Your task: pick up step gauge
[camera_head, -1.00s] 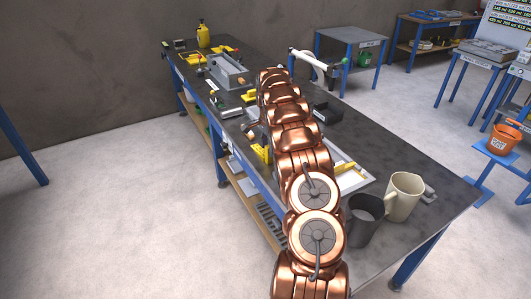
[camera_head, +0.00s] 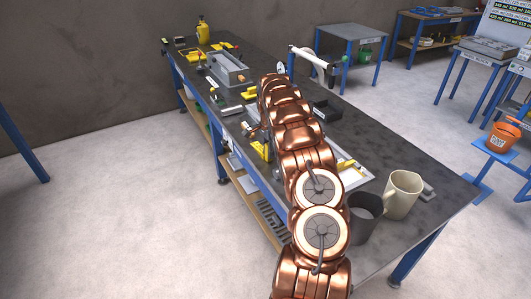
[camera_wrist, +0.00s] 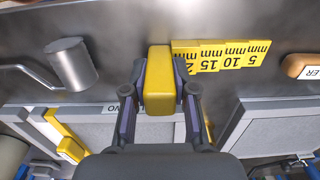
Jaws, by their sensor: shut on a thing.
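A grey metal cup with a long handle (camera_wrist: 72,63) lies to the left, and a wooden-handled tool (camera_wrist: 302,66) to the right.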

